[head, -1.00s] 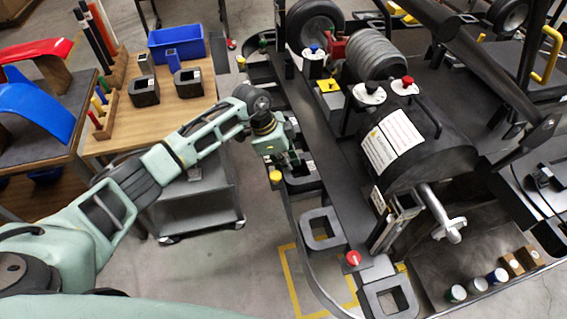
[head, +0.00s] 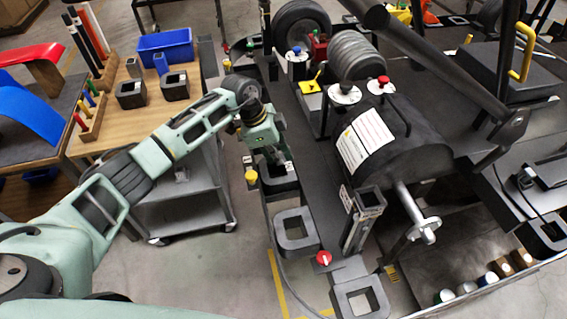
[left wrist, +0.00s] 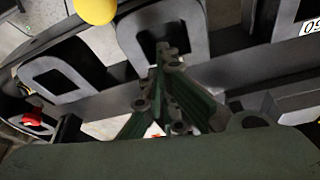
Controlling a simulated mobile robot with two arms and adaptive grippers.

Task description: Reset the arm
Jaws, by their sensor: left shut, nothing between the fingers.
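My left arm reaches in from the left in the head view. Its green gripper (head: 275,156) points down over the kart's near side rail, just above a dark square socket (head: 281,181). In the left wrist view the fingers (left wrist: 166,52) come together with nothing between them, in front of a dark square frame (left wrist: 190,14). Whether the fingertips touch the socket I cannot tell. My right gripper is not seen in either view.
The kart carries a black cylinder (head: 385,145), a ribbed grey cylinder (head: 354,60), a yellow knob (head: 251,176) and a red knob (head: 323,258). A wooden-topped cart (head: 121,119) with a blue bin (head: 172,44) stands left. Bare floor lies between cart and kart.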

